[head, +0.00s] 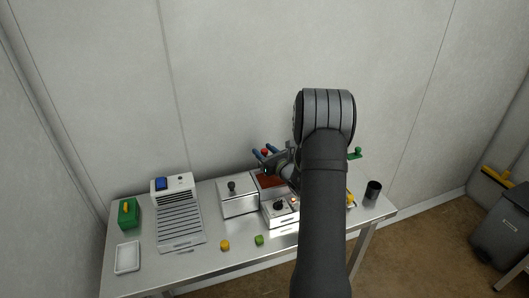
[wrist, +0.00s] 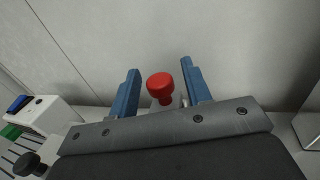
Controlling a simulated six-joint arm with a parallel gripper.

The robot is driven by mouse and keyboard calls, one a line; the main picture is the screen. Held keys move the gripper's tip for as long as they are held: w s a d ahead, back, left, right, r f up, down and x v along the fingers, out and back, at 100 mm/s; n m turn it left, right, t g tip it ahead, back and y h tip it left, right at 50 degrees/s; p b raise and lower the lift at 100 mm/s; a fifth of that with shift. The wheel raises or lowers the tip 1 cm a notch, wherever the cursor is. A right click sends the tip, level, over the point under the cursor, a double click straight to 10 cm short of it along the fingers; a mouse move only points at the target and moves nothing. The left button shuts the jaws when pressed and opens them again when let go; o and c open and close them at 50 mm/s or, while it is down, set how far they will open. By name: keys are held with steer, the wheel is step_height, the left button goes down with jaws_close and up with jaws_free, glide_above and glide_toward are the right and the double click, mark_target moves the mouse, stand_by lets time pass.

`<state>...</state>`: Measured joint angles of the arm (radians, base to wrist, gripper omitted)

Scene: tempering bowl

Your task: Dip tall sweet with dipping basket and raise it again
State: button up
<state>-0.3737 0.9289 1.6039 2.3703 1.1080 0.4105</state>
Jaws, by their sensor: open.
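My gripper (head: 265,152) is open, with its blue fingers on either side of a red knob (wrist: 161,84). The wrist view shows gaps between the knob and both fingers. The knob also shows in the head view (head: 264,151), above the back of a bath of brown chocolate (head: 270,181). The knob may be the top of the dipping basket's handle; the basket itself is hidden. A yellow sweet (head: 225,245) and a green sweet (head: 259,240) sit on the table's front part. I cannot tell which sweet is the tall one.
Left of the bath stands a metal box with a black-knobbed lid (head: 231,187). Further left are a slatted unit (head: 180,222), a green box (head: 130,215) and a white tray (head: 127,257). A dark cup (head: 373,190) stands at the right end. My arm hides part of the table.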

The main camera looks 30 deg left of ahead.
jaws_close()
steer(key=shift+r, duration=3.2)
steer(key=shift+c, duration=0.6)
jaws_free()
steer(key=shift+r, duration=0.1)
steer(key=shift+o, duration=0.6)
steer(key=v, duration=1.7)
steer(key=shift+d, duration=0.2)
